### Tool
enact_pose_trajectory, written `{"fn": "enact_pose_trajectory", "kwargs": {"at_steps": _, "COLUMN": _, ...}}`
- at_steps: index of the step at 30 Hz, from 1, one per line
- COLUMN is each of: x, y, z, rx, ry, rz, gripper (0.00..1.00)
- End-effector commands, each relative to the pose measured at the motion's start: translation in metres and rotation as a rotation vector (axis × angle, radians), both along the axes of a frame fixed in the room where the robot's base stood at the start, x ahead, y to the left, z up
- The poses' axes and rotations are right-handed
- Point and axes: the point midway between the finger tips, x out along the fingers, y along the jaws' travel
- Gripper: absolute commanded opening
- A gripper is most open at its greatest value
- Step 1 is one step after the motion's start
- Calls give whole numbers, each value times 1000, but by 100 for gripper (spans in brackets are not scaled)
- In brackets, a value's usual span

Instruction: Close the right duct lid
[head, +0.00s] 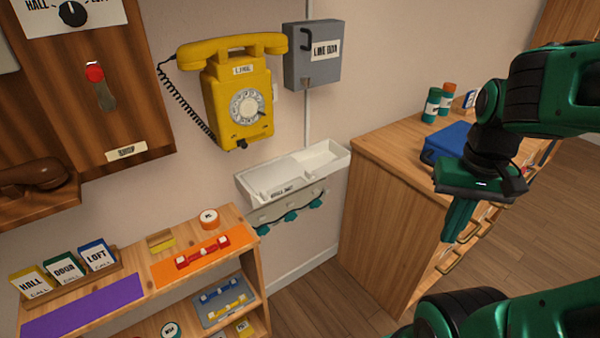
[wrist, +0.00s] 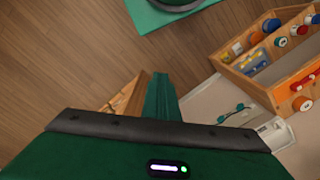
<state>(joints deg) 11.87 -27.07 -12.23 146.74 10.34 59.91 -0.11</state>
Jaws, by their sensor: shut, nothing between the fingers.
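The white duct (head: 243,185) is fixed low on the wall, below the yellow telephone. Its left part looks covered by a flat white lid (head: 276,174). Its right part (head: 322,158) shows an open hollow with a raised rim; I cannot clearly make out the right lid itself. A white piece of the duct shows at the lower right of the wrist view (wrist: 272,130). My gripper (head: 458,222) is shut and empty, pointing down in front of the wooden drawer cabinet, well to the right of the duct. Its fingers also show in the wrist view (wrist: 163,92).
The wooden cabinet (head: 380,190) stands right of the duct, with a blue box (head: 447,143) and small jars (head: 432,104) on top. A low shelf (head: 140,290) stands left. A grey box (head: 312,55) is above.

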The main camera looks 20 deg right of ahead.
Motion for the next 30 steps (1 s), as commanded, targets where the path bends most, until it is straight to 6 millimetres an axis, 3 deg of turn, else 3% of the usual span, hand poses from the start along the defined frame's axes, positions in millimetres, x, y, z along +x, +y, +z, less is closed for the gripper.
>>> {"fn": "enact_pose_trajectory", "kwargs": {"at_steps": 2, "x": -4, "y": -1, "z": 5, "rx": -11, "ry": -16, "rz": 8, "gripper": 0}}
{"fn": "enact_pose_trajectory", "kwargs": {"at_steps": 5, "x": 17, "y": -2, "z": 5, "rx": -44, "ry": -20, "rz": 41, "gripper": 0}}
{"fn": "enact_pose_trajectory", "kwargs": {"at_steps": 10, "x": 86, "y": 3, "z": 4, "rx": -155, "ry": -46, "rz": 151, "gripper": 0}}
{"fn": "enact_pose_trajectory", "kwargs": {"at_steps": 14, "x": 149, "y": 25, "z": 2, "rx": -252, "ry": -92, "rz": 262, "gripper": 0}}
{"fn": "enact_pose_trajectory", "kwargs": {"at_steps": 17, "x": 196, "y": 54, "z": -2, "rx": -323, "ry": -137, "rz": 351, "gripper": 0}}
{"fn": "enact_pose_trajectory", "kwargs": {"at_steps": 22, "x": 266, "y": 124, "z": -11, "rx": -429, "ry": -235, "rz": 514, "gripper": 0}}
{"fn": "enact_pose_trajectory", "kwargs": {"at_steps": 27, "x": 308, "y": 196, "z": -20, "rx": -501, "ry": -329, "rz": 644, "gripper": 0}}
{"fn": "enact_pose_trajectory", "kwargs": {"at_steps": 30, "x": 320, "y": 226, "z": -23, "rx": -525, "ry": -368, "rz": 694, "gripper": 0}}
